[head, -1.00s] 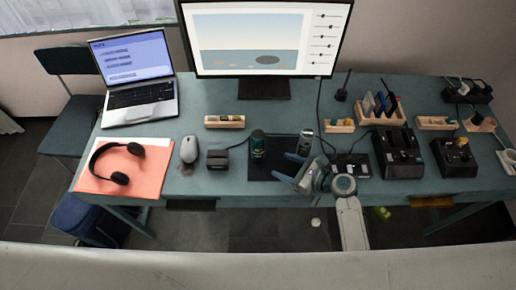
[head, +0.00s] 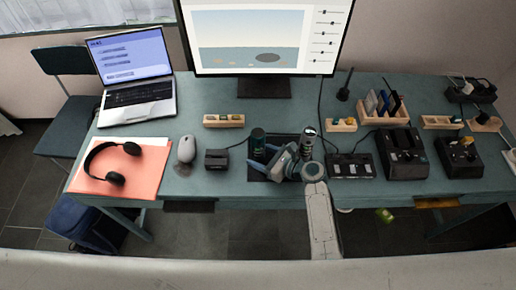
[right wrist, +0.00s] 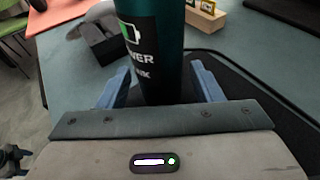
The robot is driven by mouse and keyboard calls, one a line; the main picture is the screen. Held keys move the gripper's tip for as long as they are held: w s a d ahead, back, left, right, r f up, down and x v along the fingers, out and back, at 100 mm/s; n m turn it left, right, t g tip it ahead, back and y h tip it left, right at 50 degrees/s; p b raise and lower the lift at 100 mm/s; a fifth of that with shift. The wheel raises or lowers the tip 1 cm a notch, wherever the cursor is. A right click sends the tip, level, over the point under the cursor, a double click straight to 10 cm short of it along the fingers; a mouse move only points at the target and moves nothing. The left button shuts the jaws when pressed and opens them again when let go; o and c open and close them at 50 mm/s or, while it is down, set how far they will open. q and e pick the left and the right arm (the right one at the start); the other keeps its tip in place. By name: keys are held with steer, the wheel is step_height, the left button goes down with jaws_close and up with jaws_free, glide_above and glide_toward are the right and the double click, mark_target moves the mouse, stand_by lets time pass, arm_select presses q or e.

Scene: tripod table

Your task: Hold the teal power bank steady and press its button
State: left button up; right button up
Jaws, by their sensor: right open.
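The teal power bank (head: 257,141) is a dark teal upright cylinder on the black desk mat (head: 258,174). In the right wrist view the power bank (right wrist: 155,50) shows a battery mark and partly hidden white lettering. My right gripper (head: 274,161) is open at the power bank's near right side. In the right wrist view its two blue fingers (right wrist: 162,88) stand on either side of the power bank, with no clear grip on it. I cannot make out the button. My left gripper is not in view.
Another cylinder (head: 306,139) stands on the mat to the right, close behind my right gripper. A black multi-key device (head: 350,166) is to the right.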

steer(key=c, duration=0.7)
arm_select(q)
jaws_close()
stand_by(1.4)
